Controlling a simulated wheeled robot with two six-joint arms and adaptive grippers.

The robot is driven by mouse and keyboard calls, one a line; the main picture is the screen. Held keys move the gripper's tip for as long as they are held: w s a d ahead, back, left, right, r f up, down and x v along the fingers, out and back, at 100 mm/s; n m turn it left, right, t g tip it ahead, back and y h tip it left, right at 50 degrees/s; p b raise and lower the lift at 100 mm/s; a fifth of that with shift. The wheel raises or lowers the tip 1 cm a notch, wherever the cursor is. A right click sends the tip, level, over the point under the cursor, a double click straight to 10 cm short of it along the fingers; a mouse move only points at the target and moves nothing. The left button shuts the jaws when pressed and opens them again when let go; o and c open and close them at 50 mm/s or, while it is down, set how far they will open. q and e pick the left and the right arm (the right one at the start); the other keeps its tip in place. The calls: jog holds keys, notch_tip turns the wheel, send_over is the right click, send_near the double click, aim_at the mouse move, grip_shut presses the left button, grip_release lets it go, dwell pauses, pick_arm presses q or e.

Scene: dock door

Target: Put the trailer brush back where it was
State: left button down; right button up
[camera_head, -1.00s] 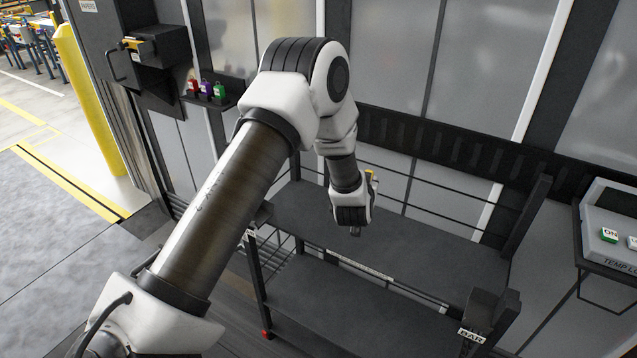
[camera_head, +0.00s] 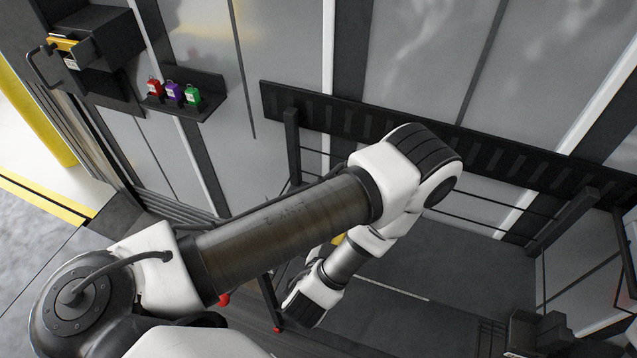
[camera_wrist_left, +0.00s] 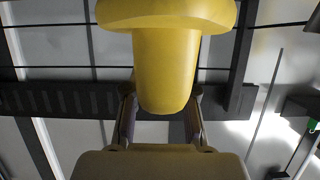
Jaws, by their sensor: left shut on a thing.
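A yellow, rounded, tapering piece (camera_wrist_left: 165,65), seemingly part of the trailer brush, fills the upper middle of the left wrist view. My left gripper (camera_wrist_left: 160,112) has a finger on either side of its narrow end and is shut on it. A dull tan block fills the bottom of that view; I cannot tell whether it belongs to the brush. In the head view, a small yellow bit (camera_head: 338,240) shows beside my left wrist; the fingers are hidden there. The brush's bristles cannot be made out. My right gripper is not in view.
A dark shelf unit (camera_head: 420,275) with side rails stands below my left arm. A black rail (camera_head: 450,160) runs along the grey wall. A black box (camera_head: 105,45) is on the wall at upper left.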

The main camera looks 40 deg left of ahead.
pick_arm(q)
jog(key=shift+w+a+f+b, duration=0.95)
jog(key=shift+w+a+b, duration=0.05)
jog(key=shift+b, duration=4.3)
jog(key=w+a+f, duration=0.1)
jog(key=w+a, duration=0.2)
jog(key=w+a+f, duration=0.1)
jog(key=w+a, duration=0.5)
jog(key=shift+w+a+f, duration=0.1)
jog(key=shift+f, duration=0.3)
jog(key=shift+w+f, duration=0.1)
jog(key=shift+f, duration=0.3)
jog(key=c, duration=0.9)
grip_release()
jog(key=shift+c, duration=0.2)
